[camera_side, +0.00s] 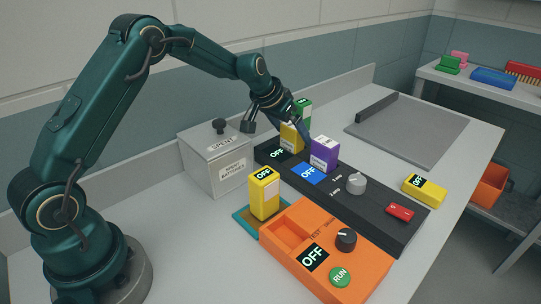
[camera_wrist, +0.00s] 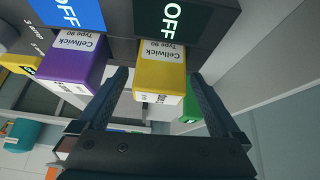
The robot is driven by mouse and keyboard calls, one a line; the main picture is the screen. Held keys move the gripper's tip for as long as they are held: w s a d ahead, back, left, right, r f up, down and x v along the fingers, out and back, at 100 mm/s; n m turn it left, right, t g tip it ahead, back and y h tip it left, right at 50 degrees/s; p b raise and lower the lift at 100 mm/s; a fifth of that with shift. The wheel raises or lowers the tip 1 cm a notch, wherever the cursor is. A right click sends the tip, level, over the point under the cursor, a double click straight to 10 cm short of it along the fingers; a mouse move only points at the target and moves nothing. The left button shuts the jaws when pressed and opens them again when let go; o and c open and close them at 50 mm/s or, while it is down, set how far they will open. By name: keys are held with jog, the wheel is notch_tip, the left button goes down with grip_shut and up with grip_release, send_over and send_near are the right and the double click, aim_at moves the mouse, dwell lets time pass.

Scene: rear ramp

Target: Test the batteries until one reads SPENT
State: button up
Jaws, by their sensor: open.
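My gripper (camera_side: 277,122) is open above the rear of the black charger (camera_side: 345,197). In the wrist view its fingers (camera_wrist: 158,78) lie on either side of a yellow battery (camera_wrist: 160,78), with gaps visible. That yellow battery (camera_side: 292,138) stands in the charger, partly hidden by my gripper. A purple battery (camera_side: 324,152) stands in the charger nearer the camera. A green battery (camera_side: 305,107) shows behind the yellow one. The orange tester (camera_side: 357,268) has an empty recess, reads OFF and carries a green RUN button (camera_side: 340,277).
A grey lidded box (camera_side: 213,163) marked SPENT stands left of the charger. A yellow block with a dark OFF display (camera_side: 425,190) lies right of the charger. A back shelf (camera_side: 500,95) holds coloured items.

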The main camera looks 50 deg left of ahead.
jog(key=shift+v, duration=2.15)
jog(key=shift+d+r, duration=0.15)
jog(key=shift+r, duration=0.05)
jog(key=s+d+r+m+t, duration=0.1)
jog(key=s+d+r, duration=0.2)
jog(key=s+r, duration=0.3)
jog(key=s+d+r+m+t, duration=0.1)
jog(key=s+d+r, duration=0.3)
jog(key=r, duration=0.3)
jog(key=s+f+g, duration=0.1)
jog(key=s+f, duration=0.1)
jog(key=s, duration=0.4)
jog(key=s+f+n+g, duration=0.1)
jog(key=s+f, duration=0.2)
jog(key=s, duration=0.3)
jog(key=s+f+g, duration=0.1)
jog(key=s+f, duration=0.1)
jog(key=s, duration=0.5)
jog(key=shift+d+f, duration=0.25)
jog(key=shift+d, duration=0.1)
